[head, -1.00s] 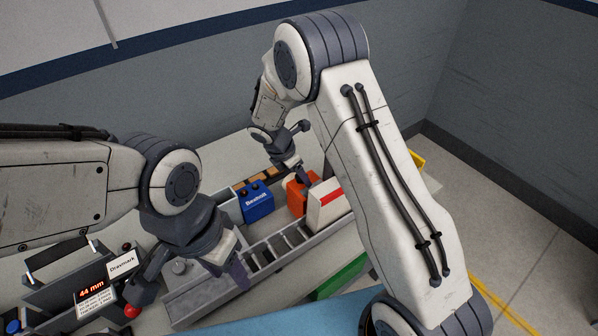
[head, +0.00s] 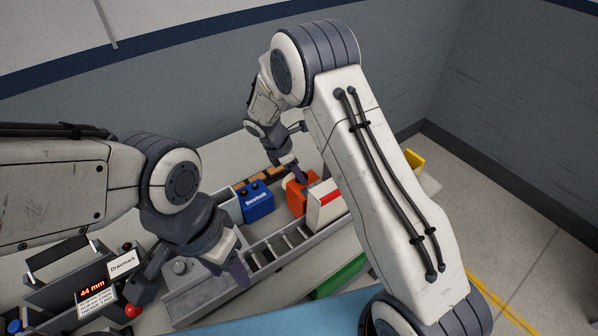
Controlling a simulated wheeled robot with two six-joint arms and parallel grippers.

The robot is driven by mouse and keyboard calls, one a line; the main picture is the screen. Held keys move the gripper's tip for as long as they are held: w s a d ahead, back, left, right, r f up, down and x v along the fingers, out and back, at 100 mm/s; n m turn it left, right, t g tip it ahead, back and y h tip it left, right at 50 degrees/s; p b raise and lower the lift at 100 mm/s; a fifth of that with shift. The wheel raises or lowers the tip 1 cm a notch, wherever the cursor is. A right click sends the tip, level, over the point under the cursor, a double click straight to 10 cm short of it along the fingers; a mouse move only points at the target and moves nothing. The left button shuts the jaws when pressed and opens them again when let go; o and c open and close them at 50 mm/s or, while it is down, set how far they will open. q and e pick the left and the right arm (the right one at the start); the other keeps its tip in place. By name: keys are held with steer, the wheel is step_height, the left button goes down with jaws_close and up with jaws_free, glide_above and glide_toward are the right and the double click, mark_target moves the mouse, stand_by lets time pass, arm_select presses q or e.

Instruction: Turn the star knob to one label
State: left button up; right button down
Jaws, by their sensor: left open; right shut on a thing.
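I cannot make out a star shape on any knob. A small grey round knob (head: 180,267) stands on the grey slotted rail (head: 186,304), and a red ball-shaped knob (head: 132,310) sits beside the dark display unit (head: 62,300) at lower left. My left gripper (head: 193,276) is open, its fingers spread on either side of the grey knob in the picture; contact is unclear. My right gripper (head: 298,175) is shut at the top of an orange block (head: 296,200), seemingly on it, though the grip is partly hidden. A white label plate (head: 123,263) stands by the display.
A blue block (head: 257,201) and a white block with a red band (head: 326,205) flank the orange one. A green piece (head: 340,279) lies in front of the rail. A blue mat (head: 270,316) is clear. My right arm covers the bench's right side.

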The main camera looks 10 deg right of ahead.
steer(key=m, duration=0.2)
steer(key=m+g, duration=0.1)
steer(key=shift+w+m, duration=0.3)
steer(key=shift+m, duration=0.1)
steer(key=m, duration=0.1)
steer(key=m+g, duration=0.1)
steer(key=m, duration=0.1)
steer(key=shift+w+m+g+y, duration=0.15)
steer(key=shift+m+g+y, duration=0.15)
steer(key=m+g+y+b, duration=0.1)
steer(key=m, duration=0.3)
steer(key=shift+w+d, duration=0.15)
steer(key=shift+d+r+m+g+y, duration=0.1)
steer(key=shift+m+g+y, duration=0.4)
steer(key=shift+m, duration=1.3)
steer(key=shift+w, duration=0.1)
steer(key=shift+c, duration=2.3)
jaws_free()
steer(key=shift+o, duration=0.3)
